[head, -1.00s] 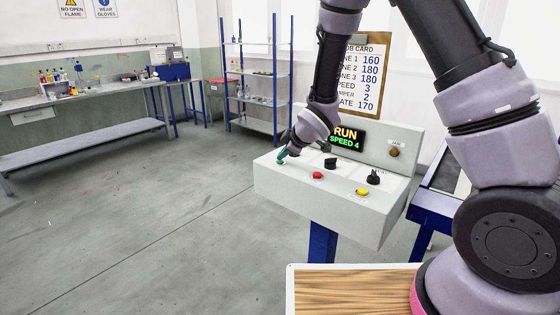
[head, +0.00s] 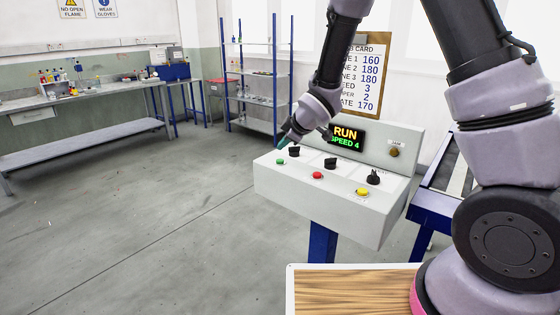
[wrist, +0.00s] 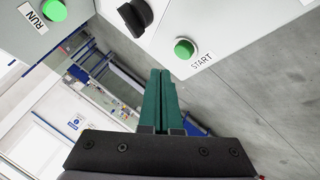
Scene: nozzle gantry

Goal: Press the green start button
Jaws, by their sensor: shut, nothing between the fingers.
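The green start button (head: 280,161) sits at the left end of the control box top. In the wrist view the green button (wrist: 184,48) stands beside a label reading START, just beyond the fingertips. My gripper (wrist: 160,72) has its two green fingers together, with nothing between them. In the head view my gripper (head: 283,145) is above the green button, apart from it. The display (head: 346,137) reads RUN, SPEED 4.
A red button (head: 317,175), a yellow button (head: 362,192) and black knobs (head: 330,163) share the box top. Another green lamp or button (wrist: 54,10) beside RUN shows in the wrist view. A job card (head: 367,80) hangs behind.

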